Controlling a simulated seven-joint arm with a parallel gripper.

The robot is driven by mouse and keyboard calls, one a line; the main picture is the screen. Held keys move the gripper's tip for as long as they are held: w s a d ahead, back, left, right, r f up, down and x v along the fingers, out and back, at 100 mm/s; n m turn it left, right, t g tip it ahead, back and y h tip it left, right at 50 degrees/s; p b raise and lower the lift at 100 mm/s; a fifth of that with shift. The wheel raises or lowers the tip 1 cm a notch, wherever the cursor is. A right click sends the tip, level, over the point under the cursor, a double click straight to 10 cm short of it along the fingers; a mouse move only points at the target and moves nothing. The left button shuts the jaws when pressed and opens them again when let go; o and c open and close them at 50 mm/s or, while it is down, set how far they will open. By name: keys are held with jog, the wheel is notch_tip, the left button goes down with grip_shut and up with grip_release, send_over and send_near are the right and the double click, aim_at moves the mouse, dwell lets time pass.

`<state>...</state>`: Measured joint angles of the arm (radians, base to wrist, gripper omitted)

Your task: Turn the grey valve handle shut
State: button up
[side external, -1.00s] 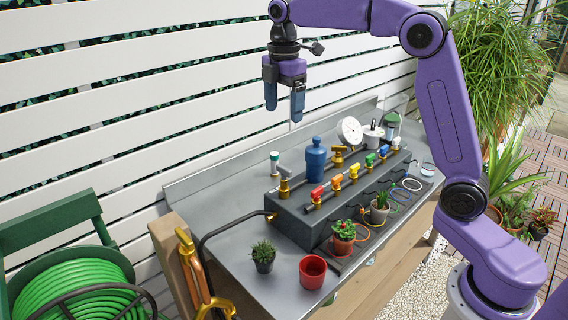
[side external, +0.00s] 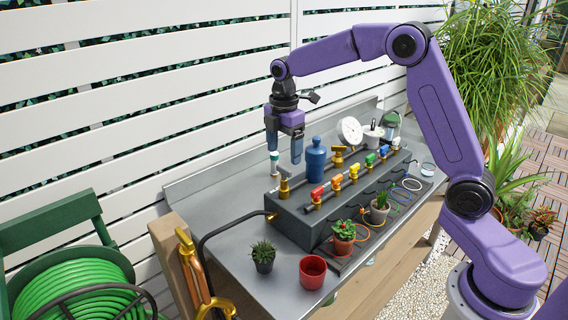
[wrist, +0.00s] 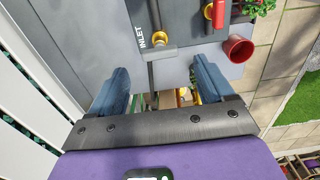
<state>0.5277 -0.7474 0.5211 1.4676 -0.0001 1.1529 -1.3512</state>
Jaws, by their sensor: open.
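The grey valve handle (side external: 284,172) sits on a brass valve at the near left end of the dark manifold box.
A blue bottle (side external: 315,160) stands right of my fingers. Red (side external: 317,193), yellow, green and blue valves line the manifold (side external: 300,222). A red pot (side external: 312,271) and small plants stand at the bench front. The slatted white fence (side external: 130,120) is behind.

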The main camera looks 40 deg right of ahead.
aim_at(284, 167)
jog(key=shift+f, duration=2.4)
jog(key=c, duration=1)
